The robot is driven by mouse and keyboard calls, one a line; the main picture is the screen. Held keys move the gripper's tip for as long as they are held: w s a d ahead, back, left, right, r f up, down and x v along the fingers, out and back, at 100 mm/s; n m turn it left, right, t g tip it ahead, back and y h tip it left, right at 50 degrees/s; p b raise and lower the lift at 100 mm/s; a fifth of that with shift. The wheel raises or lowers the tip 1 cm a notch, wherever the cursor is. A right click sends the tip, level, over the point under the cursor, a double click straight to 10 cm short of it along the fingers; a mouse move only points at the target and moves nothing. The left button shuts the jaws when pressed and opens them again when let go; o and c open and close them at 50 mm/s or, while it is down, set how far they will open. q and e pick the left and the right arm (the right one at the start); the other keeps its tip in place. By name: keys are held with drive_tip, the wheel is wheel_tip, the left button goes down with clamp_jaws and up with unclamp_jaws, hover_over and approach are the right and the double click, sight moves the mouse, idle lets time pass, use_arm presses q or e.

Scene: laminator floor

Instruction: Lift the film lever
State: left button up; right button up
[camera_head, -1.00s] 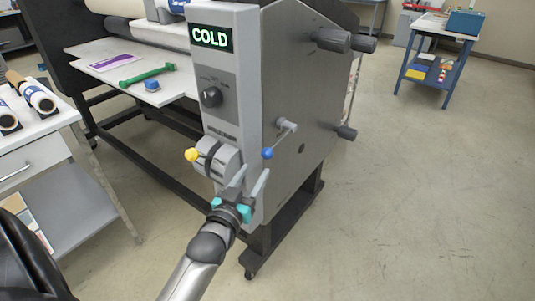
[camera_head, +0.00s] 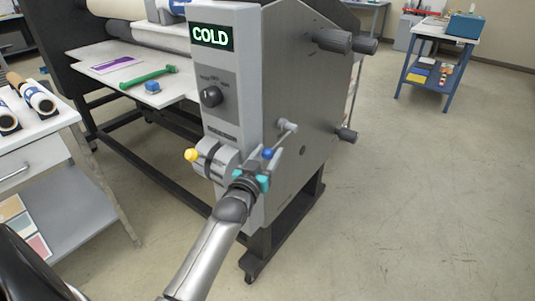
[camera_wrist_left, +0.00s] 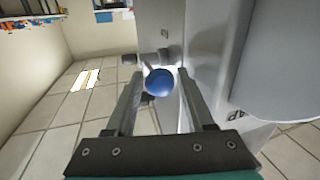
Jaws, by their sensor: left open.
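The laminator (camera_head: 290,85) is a grey machine with a lit COLD display. A lever with a blue ball knob (camera_head: 267,154) sticks out from its side plate, and a lever with a yellow knob (camera_head: 191,155) is on its front. Which one is the film lever is not labelled in view. My left gripper (camera_head: 263,160) is open at the blue knob. In the left wrist view the blue knob (camera_wrist_left: 159,82) lies between the two open fingers, near their tips, with gaps on both sides. My right gripper is not in view.
A feed table (camera_head: 105,55) holds a green tool (camera_head: 148,77) and a blue block (camera_head: 152,86). A white bench with rolls (camera_head: 38,97) stands at the left. Dark rollers or knobs (camera_head: 334,40) jut from the machine's side. Floor at the right (camera_head: 430,190) is clear.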

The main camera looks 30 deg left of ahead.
use_arm(q)
drive_tip(key=shift+c, duration=0.2)
clamp_jaws()
idle(1.1)
